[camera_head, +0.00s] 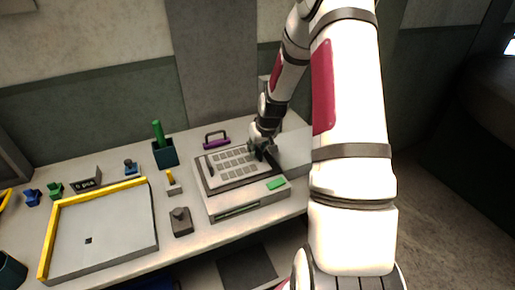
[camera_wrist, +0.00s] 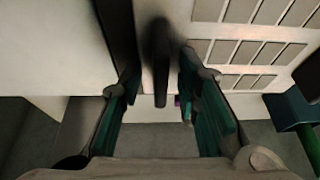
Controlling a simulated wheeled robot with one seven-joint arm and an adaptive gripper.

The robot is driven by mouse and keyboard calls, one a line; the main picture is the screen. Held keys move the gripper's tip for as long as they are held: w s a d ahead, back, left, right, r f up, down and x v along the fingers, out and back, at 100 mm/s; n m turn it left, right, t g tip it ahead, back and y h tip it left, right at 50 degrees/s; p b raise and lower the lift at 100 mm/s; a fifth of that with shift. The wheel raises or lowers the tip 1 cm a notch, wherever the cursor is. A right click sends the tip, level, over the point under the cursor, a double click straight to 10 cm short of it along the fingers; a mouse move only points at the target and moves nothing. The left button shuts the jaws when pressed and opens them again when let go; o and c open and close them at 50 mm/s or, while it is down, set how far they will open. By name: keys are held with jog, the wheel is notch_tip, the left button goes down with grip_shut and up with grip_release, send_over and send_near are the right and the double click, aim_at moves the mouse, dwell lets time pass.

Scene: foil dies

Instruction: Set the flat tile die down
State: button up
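The flat tile die (camera_head: 234,161), a pale plate with rows of grey rectangular tiles, lies on the dark bed of the press-like machine (camera_head: 246,203) in the head view. Its tiles also show at upper right in the wrist view (camera_wrist: 252,52). A dark upright handle (camera_wrist: 160,62) stands at the plate's edge. My gripper (camera_head: 262,150) is at the plate's right end. In the wrist view its teal-padded fingers (camera_wrist: 160,105) stand apart, one on each side of the handle, with a visible gap on both sides. The contact under the plate is hidden.
A yellow-edged tray (camera_head: 105,235) takes up the left of the table. A dark green cup with a green stick (camera_head: 164,152), a purple-handled piece (camera_head: 216,142) and a grey knobbed block (camera_head: 181,222) stand around the machine. Small blue and green pieces stand at far left.

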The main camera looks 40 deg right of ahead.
jog(key=shift+r, duration=0.1)
jog(key=s+a+r+n, duration=0.1)
jog(key=s+a+r, duration=0.3)
jog(key=r, duration=0.6)
jog(key=s+a+r, duration=0.2)
jog(key=a+r, duration=0.3)
jog(key=r, duration=0.5)
jog(key=s+a+r, duration=0.4)
jog(key=s+a, duration=0.2)
jog(key=s, duration=0.1)
jog(key=s+a+r+n, duration=0.1)
jog(key=s+a+r, duration=0.3)
jog(key=s+a, duration=0.2)
jog(key=s+a+r+n+t+y, duration=0.1)
jog(key=s+a+r, duration=0.3)
jog(key=s+a, duration=0.2)
jog(key=shift+s+p, duration=0.35)
jog(key=shift+s, duration=0.6)
